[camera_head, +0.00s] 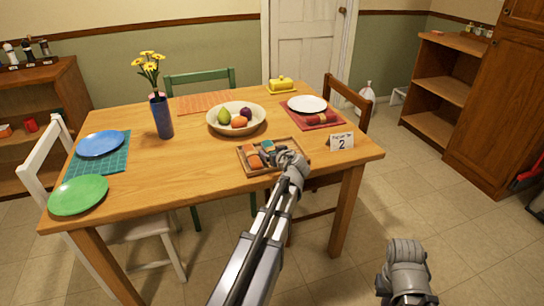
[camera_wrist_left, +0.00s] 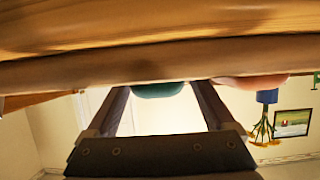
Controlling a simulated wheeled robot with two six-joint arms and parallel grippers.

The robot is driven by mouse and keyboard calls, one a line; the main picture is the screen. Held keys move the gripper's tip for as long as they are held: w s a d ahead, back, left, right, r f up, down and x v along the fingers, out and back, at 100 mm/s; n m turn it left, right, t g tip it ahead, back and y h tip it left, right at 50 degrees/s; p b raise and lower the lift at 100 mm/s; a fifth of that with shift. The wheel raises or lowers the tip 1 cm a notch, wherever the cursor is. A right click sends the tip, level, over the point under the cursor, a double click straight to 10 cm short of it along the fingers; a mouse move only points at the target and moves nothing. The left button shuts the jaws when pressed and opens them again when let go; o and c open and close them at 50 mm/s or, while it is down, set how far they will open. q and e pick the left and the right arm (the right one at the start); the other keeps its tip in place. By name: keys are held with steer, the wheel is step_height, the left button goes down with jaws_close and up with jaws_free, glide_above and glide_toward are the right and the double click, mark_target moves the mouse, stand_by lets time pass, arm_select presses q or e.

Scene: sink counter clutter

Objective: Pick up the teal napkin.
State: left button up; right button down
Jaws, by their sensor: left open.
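A teal napkin (camera_head: 267,146), small and bundled, lies in a wooden tray (camera_head: 246,168) near the table's front right. Orange bundles (camera_head: 254,162) lie beside it. My left gripper (camera_head: 282,154) is at the tray's right side, close to the teal napkin and covering part of the tray. In the left wrist view, its two fingers (camera_wrist_left: 160,100) are open. A teal rounded shape (camera_wrist_left: 157,90) shows between their tips, mostly hidden behind the tray's edge (camera_wrist_left: 100,68). I cannot tell whether the fingers touch it.
A fruit bowl (camera_head: 214,122) stands behind the tray. A number card (camera_head: 342,142) stands to its right, and a red placemat (camera_head: 330,108) with a white plate (camera_head: 307,104) lies behind. A blue vase (camera_head: 161,118) stands left. The table (camera_head: 185,165) is bare left of the tray.

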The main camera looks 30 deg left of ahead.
arm_select(q)
steer(key=shift+w+a+f, duration=0.25)
steer(key=shift+w+a, duration=0.1)
steer(key=shift+a, duration=0.1)
steer(key=shift+c, duration=0.4)
jaws_close()
